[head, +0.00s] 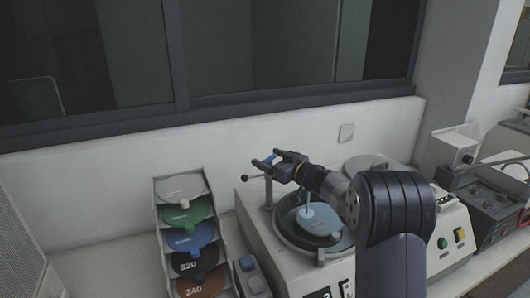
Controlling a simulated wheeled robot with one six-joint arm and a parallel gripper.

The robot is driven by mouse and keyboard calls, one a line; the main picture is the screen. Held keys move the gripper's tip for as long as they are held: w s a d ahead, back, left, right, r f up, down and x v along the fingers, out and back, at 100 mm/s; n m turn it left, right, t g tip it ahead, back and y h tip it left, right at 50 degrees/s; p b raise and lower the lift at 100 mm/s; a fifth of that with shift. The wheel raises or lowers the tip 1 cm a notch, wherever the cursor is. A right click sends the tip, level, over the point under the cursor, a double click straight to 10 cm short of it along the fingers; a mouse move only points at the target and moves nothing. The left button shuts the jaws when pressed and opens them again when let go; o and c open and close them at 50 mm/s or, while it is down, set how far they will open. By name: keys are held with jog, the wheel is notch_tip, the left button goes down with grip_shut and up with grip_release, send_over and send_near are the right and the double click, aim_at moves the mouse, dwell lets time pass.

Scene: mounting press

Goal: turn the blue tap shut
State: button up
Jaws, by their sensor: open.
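The blue tap (271,159) shows as a small blue piece at the top of a thin upright post, above the grinding machine (268,243). My gripper (266,158) is open, its two dark fingers pointing left, and the blue piece appears between the fingertips. I cannot tell whether the fingers touch it or are still a little above it. The fingers and wrist partly hide the tap, so its exact turn is hard to see.
The machine has a round bowl with a pale disc (318,220) under my wrist. A thin rod with a black knob (245,178) sticks out left of the post. A rack of coloured grinding discs (181,215) stands left. A wall is behind; more machines (449,241) stand right.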

jog(key=shift+x, duration=1.15)
jog(key=shift+c, duration=0.6)
jog(key=c, duration=0.9)
jog(key=shift+o, duration=0.2)
jog(key=m+t+h+b, duration=0.2)
jog(key=h+b, duration=0.1)
jog(key=shift+w+f+m+t, duration=0.1)
jog(key=shift+f+m+t, duration=0.1)
jog(key=shift+m+t, duration=0.15)
jog(key=m+t+h+b, duration=0.1)
jog(key=b, duration=0.1)
jog(key=m+h+b, duration=0.1)
jog(key=h+b, duration=0.1)
jog(key=b, duration=0.1)
jog(key=shift+w+d+r+t, duration=0.1)
jog(key=shift+w+d+t, duration=0.05)
jog(key=shift+d+t, duration=0.15)
jog(key=shift+r+m+h+b, duration=0.2)
jog(key=shift+m+h+b, duration=0.05)
jog(key=shift+h+b, duration=0.05)
jog(key=o, duration=1)
